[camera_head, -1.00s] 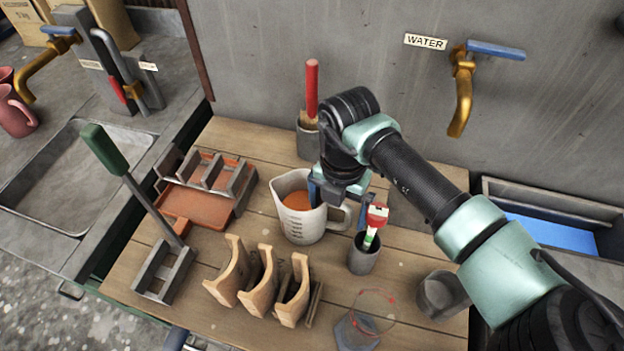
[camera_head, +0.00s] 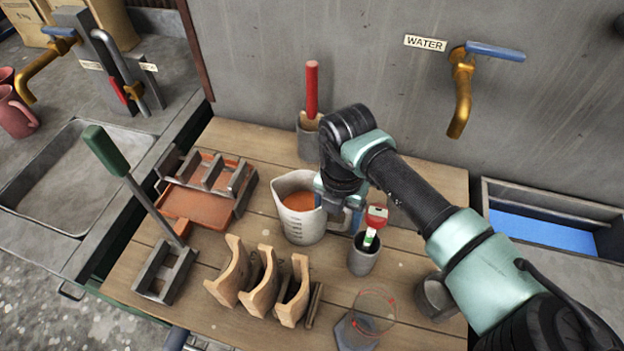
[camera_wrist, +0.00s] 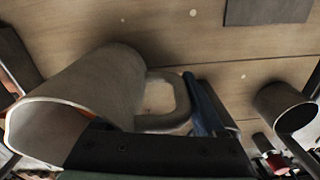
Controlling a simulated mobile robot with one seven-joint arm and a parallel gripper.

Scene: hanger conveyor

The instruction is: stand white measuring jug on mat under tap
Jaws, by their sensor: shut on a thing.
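The white measuring jug (camera_head: 301,222) stands upright on the wooden table, with orange-brown contents visible inside. Its handle faces right, towards my gripper (camera_head: 338,203). My gripper is shut on the handle, partly hidden behind my wrist in the head view. In the wrist view the jug (camera_wrist: 92,92) lies at the left and a blue finger sits beside the handle (camera_wrist: 178,105). The brass tap (camera_head: 461,95) with a blue lever is on the wall beside a WATER label. A blue mat (camera_head: 543,235) lies in the grey trough below it, at the right.
A grey cup (camera_head: 363,257) with a red-and-white tool stands close right of the jug. Wooden curved holders (camera_head: 262,285), a clear beaker (camera_head: 370,315) and a grey pot (camera_head: 437,297) are nearer. A red-handled brush (camera_head: 311,95) stands in a holder behind. The trough's raised rim (camera_head: 555,202) surrounds the mat.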

